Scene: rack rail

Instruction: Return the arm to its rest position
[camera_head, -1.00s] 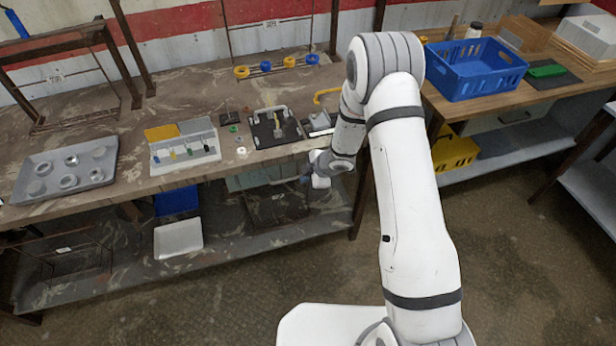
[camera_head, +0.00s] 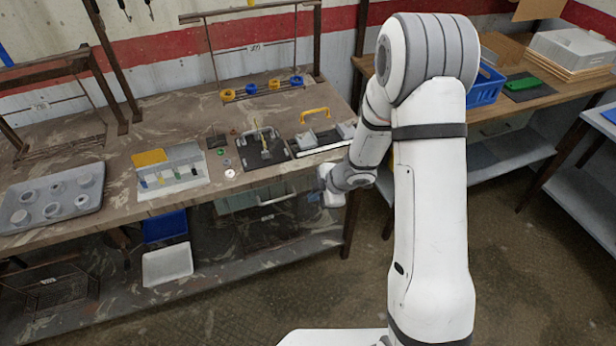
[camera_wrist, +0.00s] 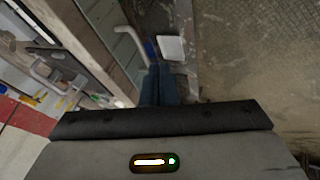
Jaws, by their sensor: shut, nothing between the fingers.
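My arm is white with grey joints and dark bands, and rises at the right of the head view. It bends over at the top and its wrist (camera_head: 346,180) hangs in front of the workbench's front edge (camera_head: 240,184), near the right end. In the wrist view my gripper (camera_wrist: 158,72) shows as two dark blue fingers side by side, shut and empty. The fingers point toward the lower shelf and floor, and touch nothing that I can see. In the head view the fingers are not clearly visible.
The workbench carries a grey tray of round parts (camera_head: 90,203), a sorting rack (camera_head: 195,178), a black fixture plate (camera_head: 247,152) and a yellow handle (camera_head: 314,112). A white bin (camera_head: 167,266) and blue bin (camera_head: 165,228) sit below. A blue crate (camera_head: 486,88) stands on the right table.

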